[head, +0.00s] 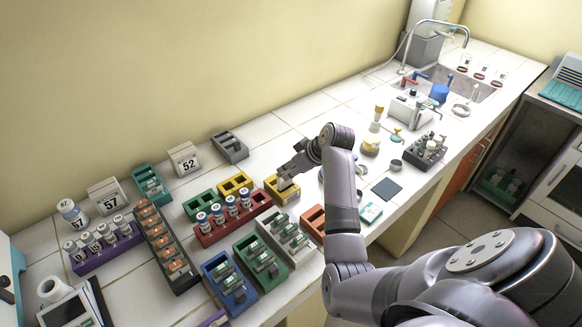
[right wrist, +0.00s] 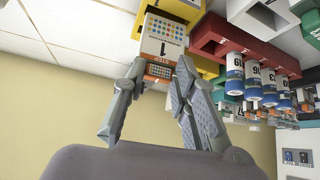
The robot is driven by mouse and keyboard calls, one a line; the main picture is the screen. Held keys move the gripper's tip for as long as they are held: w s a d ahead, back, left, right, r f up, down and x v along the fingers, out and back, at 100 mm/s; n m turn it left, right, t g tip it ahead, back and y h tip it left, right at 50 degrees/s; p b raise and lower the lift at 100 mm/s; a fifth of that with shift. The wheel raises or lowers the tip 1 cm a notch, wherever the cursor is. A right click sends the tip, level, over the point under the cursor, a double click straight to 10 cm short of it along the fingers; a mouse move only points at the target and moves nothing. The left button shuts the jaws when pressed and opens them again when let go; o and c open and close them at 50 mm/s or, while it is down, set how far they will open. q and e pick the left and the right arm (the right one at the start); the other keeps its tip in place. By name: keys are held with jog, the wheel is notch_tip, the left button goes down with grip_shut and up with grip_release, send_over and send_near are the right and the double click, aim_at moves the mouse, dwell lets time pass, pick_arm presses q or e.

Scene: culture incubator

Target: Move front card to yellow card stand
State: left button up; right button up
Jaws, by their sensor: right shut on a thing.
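A yellow card stand (head: 280,195) stands at the middle of the counter, beside a red rack. My right gripper (head: 290,179) is directly over this stand. In the right wrist view my right gripper (right wrist: 150,82) is shut on the lower part of a card (right wrist: 162,42). The card is white with coloured dots, a "1" and an orange patterned end. Its far end meets the yellow stand (right wrist: 178,9); I cannot tell how deep it sits. My left gripper is not in view.
A red rack (head: 208,238) of labelled vials and another yellow holder (head: 236,182) are left of the gripper. Blue (head: 238,302), green and white card stands line the front edge. An orange stand (head: 314,220) is close by.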

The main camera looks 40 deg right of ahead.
aim_at(285, 183)
jog(key=shift+s+a+f+b, duration=0.1)
jog(key=shift+s+f+b, duration=0.15)
jog(key=shift+f, duration=0.45)
jog(key=shift+s+f+b, duration=0.15)
jog(key=shift+f+b, duration=0.05)
jog(key=shift+f, duration=0.5)
grip_shut()
jog(key=shift+s+a+f, duration=0.1)
jog(key=shift+s+f, duration=0.1)
jog(key=o, duration=0.9)
grip_release()
jog(key=shift+f, duration=0.15)
jog(key=shift+c, duration=0.2)
jog(key=shift+o, duration=0.6)
jog(key=shift+w+f, duration=0.1)
jog(key=shift+w, duration=0.35)
jog(key=shift+r, duration=0.2)
jog(key=shift+s+d+r, duration=0.25)
jog(key=shift+r, duration=0.25)
jog(key=v, duration=1.1)
